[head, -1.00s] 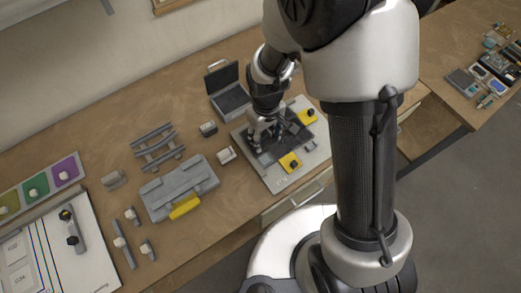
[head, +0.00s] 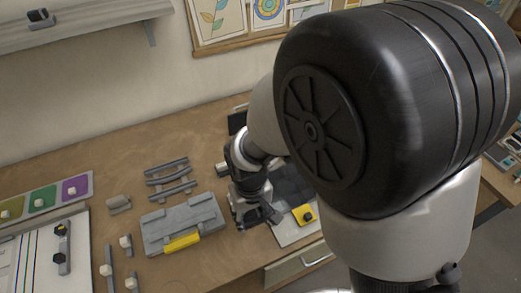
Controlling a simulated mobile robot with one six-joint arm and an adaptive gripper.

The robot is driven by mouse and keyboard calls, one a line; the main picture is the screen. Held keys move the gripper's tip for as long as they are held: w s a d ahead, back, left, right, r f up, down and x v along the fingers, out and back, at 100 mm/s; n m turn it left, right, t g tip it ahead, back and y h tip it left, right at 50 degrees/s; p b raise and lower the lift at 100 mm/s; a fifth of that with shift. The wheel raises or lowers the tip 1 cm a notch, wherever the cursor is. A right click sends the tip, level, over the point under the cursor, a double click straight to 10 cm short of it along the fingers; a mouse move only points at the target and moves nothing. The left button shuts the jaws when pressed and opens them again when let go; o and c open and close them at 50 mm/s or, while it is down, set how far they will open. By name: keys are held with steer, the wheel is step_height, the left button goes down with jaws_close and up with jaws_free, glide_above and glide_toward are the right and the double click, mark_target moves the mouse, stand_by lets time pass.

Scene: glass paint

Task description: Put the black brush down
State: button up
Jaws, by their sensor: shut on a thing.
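My gripper (head: 257,218) points down over the workbench (head: 120,165), between the grey toolbox with the yellow latch (head: 182,228) and the pale board at the right. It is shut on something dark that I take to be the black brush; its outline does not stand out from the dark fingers. I cannot tell whether it touches the bench. My arm hides part of the board.
The board (head: 287,236) holds a dark mat and a yellow block with a black knob (head: 304,214). A grey slatted rack (head: 170,178) stands behind the toolbox. Colour trays (head: 42,200) and a printed sheet (head: 32,262) lie at the left. Some bench behind the rack is clear.

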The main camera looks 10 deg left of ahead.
mark_target(252, 215)
step_height(252, 215, down, 9)
steer(key=shift+r+b, duration=0.2)
steer(key=shift+b, duration=0.75)
steer(key=shift+f, duration=0.2)
steer(key=o, duration=1.1)
step_height(252, 215, up, 12)
steer(key=p, duration=0.3)
steer(key=shift+r, duration=0.25)
steer(key=d+r+m+t, duration=0.2)
steer(key=d+r+m, duration=0.1)
steer(key=d+r, duration=0.8)
steer(key=s+d+r+m+t, duration=0.1)
steer(key=s+d+r, duration=0.1)
steer(key=s+d, duration=0.1)
steer(key=s+d+r+m, duration=0.1)
steer(key=s+d+r, duration=0.2)
steer(key=s+d+r+m+t, duration=0.1)
steer(key=s+d+r, duration=0.1)
steer(key=d+r, duration=0.1)
steer(key=shift+s+d+r+t, duration=0.1)
steer(key=shift+s+t, duration=0.2)
steer(key=shift+s, duration=0.1)
